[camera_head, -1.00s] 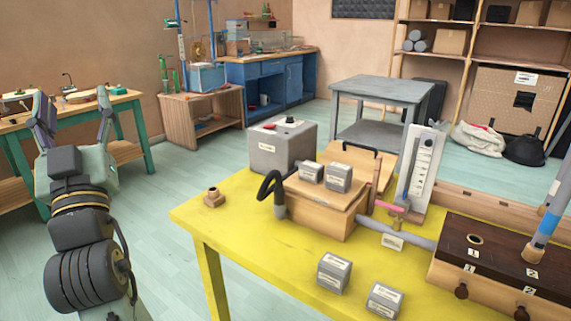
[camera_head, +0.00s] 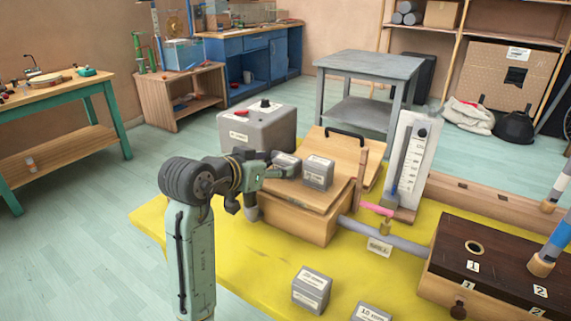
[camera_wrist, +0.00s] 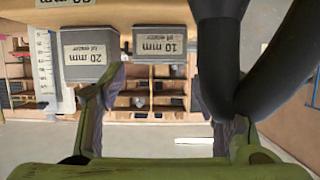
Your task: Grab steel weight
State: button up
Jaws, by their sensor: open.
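Small grey labelled blocks look like steel weights. Two stand on the wooden box (camera_head: 290,219): the left block (camera_head: 287,161), partly covered by my gripper, and the right block (camera_head: 318,172). In the wrist view, which is upside down, the 10 mm block (camera_wrist: 170,43) shows between my fingers, and the 20 mm block (camera_wrist: 84,55) lies beside the left finger. My gripper (camera_head: 279,168) is open and empty at the box's left edge. Its fingers (camera_wrist: 160,82) reach toward the 10 mm block; contact cannot be told. Two more blocks, one front block (camera_head: 311,289) and another (camera_head: 370,313), sit on the yellow table (camera_head: 240,265).
A black curved hose (camera_wrist: 220,50) is close beside my right finger in the wrist view. A grey control box (camera_head: 257,128) stands behind my gripper. A white gauge panel (camera_head: 412,160) and grey pipe (camera_head: 385,237) are right of the box.

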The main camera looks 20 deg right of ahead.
aim_at(284, 161)
jog(key=x, duration=0.2)
jog(key=p+x, duration=0.1)
jog(key=x, duration=0.3)
jog(key=shift+r+p, duration=0.3)
jog(key=shift+w+d+f, duration=0.2)
jog(key=shift+d, duration=0.1)
jog(key=c, duration=1.1)
jog(key=shift+r, duration=0.15)
